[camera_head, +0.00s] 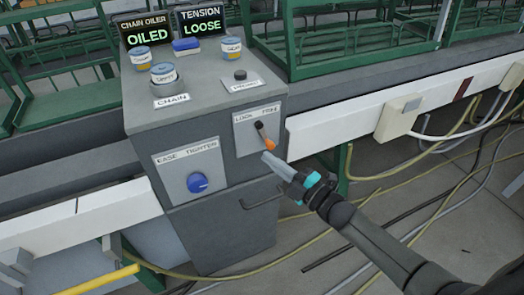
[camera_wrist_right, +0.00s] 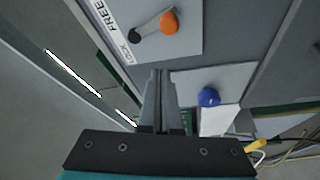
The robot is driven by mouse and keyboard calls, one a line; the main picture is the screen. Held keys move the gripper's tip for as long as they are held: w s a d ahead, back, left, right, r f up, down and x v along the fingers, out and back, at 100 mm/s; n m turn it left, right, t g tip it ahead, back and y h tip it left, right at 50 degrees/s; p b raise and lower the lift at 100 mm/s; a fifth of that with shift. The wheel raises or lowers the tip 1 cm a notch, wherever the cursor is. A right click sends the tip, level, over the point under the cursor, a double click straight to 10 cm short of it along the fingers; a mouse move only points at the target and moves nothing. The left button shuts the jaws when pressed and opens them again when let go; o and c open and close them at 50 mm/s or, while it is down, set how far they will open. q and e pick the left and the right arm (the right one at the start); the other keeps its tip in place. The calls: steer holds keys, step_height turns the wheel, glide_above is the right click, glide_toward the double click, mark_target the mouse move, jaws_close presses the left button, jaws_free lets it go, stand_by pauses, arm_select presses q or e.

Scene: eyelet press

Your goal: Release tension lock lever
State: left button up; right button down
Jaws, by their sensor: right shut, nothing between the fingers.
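The tension lock lever (camera_head: 267,140) has a dark stem and an orange tip. It sits on a light plate (camera_head: 243,140) marked LOCK and FREE on the front of the grey control box. Its tip leans down and slightly right, towards the FREE side. My right gripper (camera_head: 268,157) is shut and empty, its fingertips just below the orange tip. In the right wrist view the lever (camera_wrist_right: 168,23) is beyond the closed fingers (camera_wrist_right: 156,75), with no contact visible. The tension display (camera_head: 202,23) reads LOOSE. My left gripper is in neither view.
A blue knob (camera_head: 197,182) marked EASE and TIGHTEN is left of the lever. A handle bar (camera_head: 262,200) juts out below my right gripper. Cables (camera_head: 400,215) lie on the floor at right.

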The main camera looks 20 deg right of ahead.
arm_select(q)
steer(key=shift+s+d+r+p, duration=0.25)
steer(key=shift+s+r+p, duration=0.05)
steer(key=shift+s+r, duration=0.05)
arm_select(e)
steer(key=v, duration=0.6)
steer(key=shift+f, duration=0.15)
steer(key=shift+w, duration=0.1)
